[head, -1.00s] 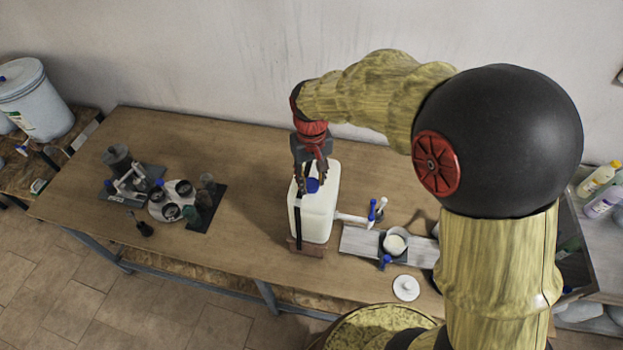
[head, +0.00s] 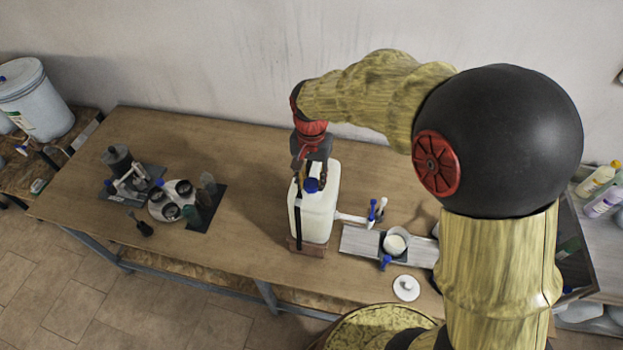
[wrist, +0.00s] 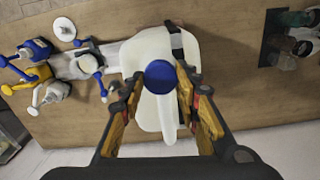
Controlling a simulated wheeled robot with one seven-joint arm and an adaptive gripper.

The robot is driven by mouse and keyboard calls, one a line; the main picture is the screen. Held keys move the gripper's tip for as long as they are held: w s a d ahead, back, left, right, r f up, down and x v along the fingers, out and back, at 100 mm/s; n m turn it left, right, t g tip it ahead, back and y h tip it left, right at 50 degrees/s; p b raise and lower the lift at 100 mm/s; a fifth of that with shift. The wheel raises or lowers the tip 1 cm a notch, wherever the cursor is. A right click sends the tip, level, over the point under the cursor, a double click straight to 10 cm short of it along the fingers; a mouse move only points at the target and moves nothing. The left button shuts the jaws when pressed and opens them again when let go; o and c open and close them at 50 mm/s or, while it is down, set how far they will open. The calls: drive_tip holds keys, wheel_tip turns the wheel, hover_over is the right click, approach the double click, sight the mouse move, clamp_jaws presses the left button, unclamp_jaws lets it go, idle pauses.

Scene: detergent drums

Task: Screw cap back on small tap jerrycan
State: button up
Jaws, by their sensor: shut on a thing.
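The small jerrycan (head: 318,217) is a whitish, square-sided container standing upright on a small wooden block on the table. It also shows from above in the wrist view (wrist: 150,50), with its pale handle below the cap. The blue cap (head: 312,185) is at the top of the jerrycan, over its neck. It shows as a round blue disc in the wrist view (wrist: 160,77). My gripper (head: 311,180) points down from above, with a finger on each side of the cap, shut on it. The threads and neck are hidden under the cap.
A white tap pipe (head: 352,218) reaches right from the jerrycan toward a cup (head: 396,242) on a grey board. A white lid (head: 406,288) lies at the front. A round plate with dark cups (head: 175,198) stands left, with clear tabletop between.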

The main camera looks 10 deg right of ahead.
drive_tip(key=shift+s+f+m, duration=0.15)
drive_tip(key=shift+m, duration=0.25)
drive_tip(key=m, duration=0.4)
drive_tip(key=o, duration=0.8)
drive_tip(key=shift+m, duration=0.4)
drive_tip(key=o, duration=0.5)
drive_tip(key=o, duration=0.4)
drive_tip(key=shift+r, duration=0.2)
